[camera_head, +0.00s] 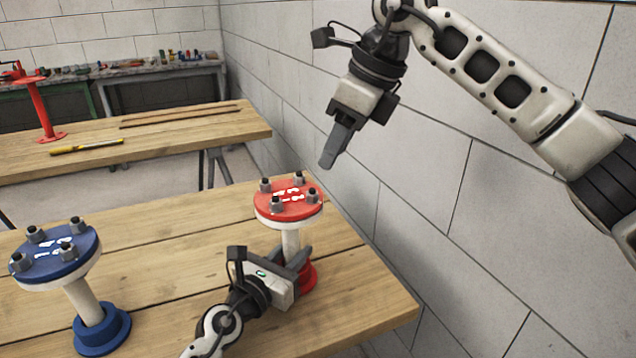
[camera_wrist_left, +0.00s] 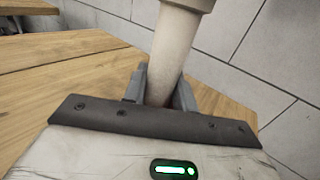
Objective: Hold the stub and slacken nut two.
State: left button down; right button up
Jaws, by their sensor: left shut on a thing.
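A red-topped flange (camera_head: 288,198) stands upright on a white pipe stub (camera_head: 290,242) with a red foot (camera_head: 308,280). Several grey nuts with bolts sit around its disc, which has white markings. I cannot read which nut is number two. My left gripper (camera_head: 294,264) is shut around the stub, below the disc. The left wrist view shows the pale stub (camera_wrist_left: 175,48) between its two grey fingers (camera_wrist_left: 163,88). My right gripper (camera_head: 329,160) hangs above and to the right of the red flange, pointing down and apart from it. Its fingers overlap, so its opening is unclear.
A blue flange (camera_head: 56,254) with several nuts stands on a blue foot at the left of the wooden table (camera_head: 190,240). A wall (camera_head: 440,190) runs close along the right. Another table (camera_head: 180,140) behind carries a red stand (camera_head: 42,110) and a yellow tool (camera_head: 86,147).

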aim_at(314, 193)
jog(key=x, duration=0.7)
jog(key=shift+a+f, duration=0.15)
jog(key=shift+f, duration=0.15)
grip_shut()
